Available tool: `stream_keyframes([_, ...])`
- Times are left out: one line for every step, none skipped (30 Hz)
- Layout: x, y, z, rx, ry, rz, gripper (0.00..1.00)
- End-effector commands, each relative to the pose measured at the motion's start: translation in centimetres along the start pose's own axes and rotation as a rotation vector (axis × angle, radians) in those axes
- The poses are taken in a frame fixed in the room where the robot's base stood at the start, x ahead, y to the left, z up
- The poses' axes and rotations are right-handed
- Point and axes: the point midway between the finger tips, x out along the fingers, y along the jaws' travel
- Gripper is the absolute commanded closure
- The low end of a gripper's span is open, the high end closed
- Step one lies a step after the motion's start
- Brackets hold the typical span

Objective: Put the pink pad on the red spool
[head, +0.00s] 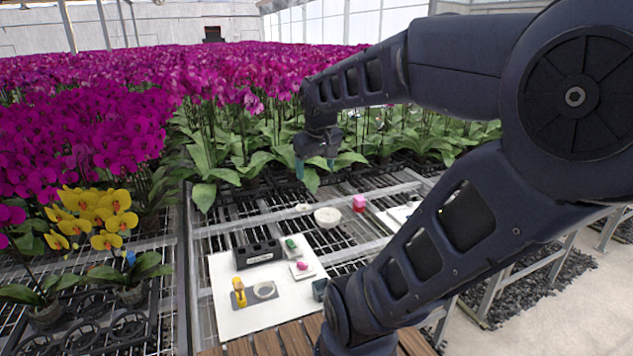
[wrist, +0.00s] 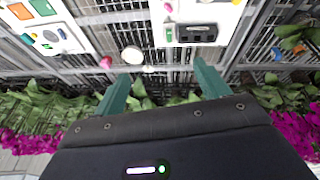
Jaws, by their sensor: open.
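Two pink items show, and I cannot tell which is the pad. A pink block (head: 359,203) stands on the slatted bench beside a white bowl; it also shows in the wrist view (wrist: 105,62). A smaller pink piece (head: 302,266) lies on a small white square on the white board; it shows at the top of the wrist view (wrist: 168,7). I cannot make out a red spool; an orange-red item (wrist: 20,11) sits on the other board in the wrist view. My gripper (head: 315,166) is open and empty, held above the bench's far side, its teal fingers (wrist: 160,72) apart.
The white board (head: 262,315) carries a black slotted block (head: 257,254), a yellow item (head: 239,289), a white ring and a green item (head: 291,243). The white bowl (head: 328,217) stands near the middle. Orchids crowd behind my gripper; yellow orchids (head: 97,215) stand left.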

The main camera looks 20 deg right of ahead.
Motion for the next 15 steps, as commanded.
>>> stream_keyframes([-0.3,-0.7,1.3,0.030,0.014,-0.013,0.26])
stream_keyframes([-0.4,-1.1,1.9,0.050,0.019,-0.021,0.26])
stream_keyframes([-0.5,-1.5,2.7,0.073,0.024,-0.031,0.26])
stream_keyframes([-0.6,-1.8,3.2,0.089,0.029,-0.037,0.26])
stream_keyframes([-0.6,-2.1,3.7,0.103,0.031,-0.044,0.26])
stream_keyframes([-0.6,-2.4,4.3,0.120,0.035,-0.052,0.26])
stream_keyframes([-0.6,-2.6,4.6,0.131,0.038,-0.057,0.26])
stream_keyframes([-0.7,-2.7,4.9,0.140,0.040,-0.061,0.26])
stream_keyframes([-0.7,-2.9,5.2,0.150,0.042,-0.065,0.26])
stream_keyframes([-0.6,-3.0,5.4,0.155,0.042,-0.067,0.26])
stream_keyframes([-0.6,-3.1,5.5,0.159,0.042,-0.069,0.26])
stream_keyframes([-0.6,-3.1,5.6,0.163,0.043,-0.071,0.26])
stream_keyframes([-0.6,-3.1,5.6,0.165,0.043,-0.071,0.26])
stream_keyframes([-0.6,-3.1,5.6,0.166,0.043,-0.072,0.26])
stream_keyframes([-0.6,-3.1,5.6,0.166,0.043,-0.072,0.26])
